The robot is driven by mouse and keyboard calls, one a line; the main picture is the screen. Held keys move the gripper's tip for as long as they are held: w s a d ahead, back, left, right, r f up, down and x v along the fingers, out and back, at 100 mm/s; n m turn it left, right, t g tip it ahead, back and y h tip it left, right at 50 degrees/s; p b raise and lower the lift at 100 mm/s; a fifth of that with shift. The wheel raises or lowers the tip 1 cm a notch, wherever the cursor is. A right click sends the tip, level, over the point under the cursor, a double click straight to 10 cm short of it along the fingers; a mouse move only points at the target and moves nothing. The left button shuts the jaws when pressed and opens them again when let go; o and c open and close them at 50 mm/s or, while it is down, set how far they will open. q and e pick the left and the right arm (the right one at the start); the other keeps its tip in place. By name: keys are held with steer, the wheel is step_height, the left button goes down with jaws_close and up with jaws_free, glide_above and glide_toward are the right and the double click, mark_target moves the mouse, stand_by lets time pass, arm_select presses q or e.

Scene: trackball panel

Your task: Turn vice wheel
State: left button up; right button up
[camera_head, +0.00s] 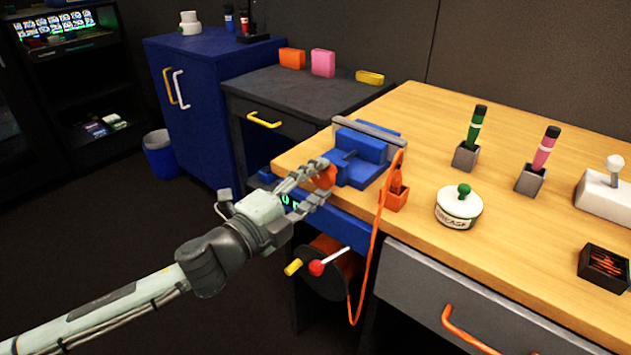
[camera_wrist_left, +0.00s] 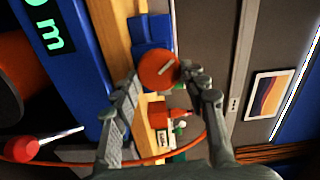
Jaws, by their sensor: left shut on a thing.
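A blue vice (camera_head: 360,152) with a grey jaw bar sits at the left end of the wooden workbench. Its round orange wheel (camera_head: 327,176) faces the bench's front left edge. My left gripper (camera_head: 318,180) reaches in from the left and is shut on the wheel. In the left wrist view the wheel (camera_wrist_left: 158,70) lies between the fingertips, with a pale bar mark across its face. The blue vice body (camera_wrist_left: 150,32) shows behind it. The fingers partly cover the wheel in the head view. My right gripper is not in view.
An orange cord hangs over the bench edge from an orange holder (camera_head: 393,198) beside the vice. A reel (camera_head: 335,268) with a red-knobbed lever is below. A white lidded jar (camera_head: 459,207) stands on the bench. A blue cabinet (camera_head: 205,95) stands behind; the floor at left is clear.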

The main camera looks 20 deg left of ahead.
arm_select(q)
steer(key=shift+m, duration=1)
steer(key=o, duration=1.2)
steer(key=shift+c, duration=0.2)
steer(key=v, duration=1.2)
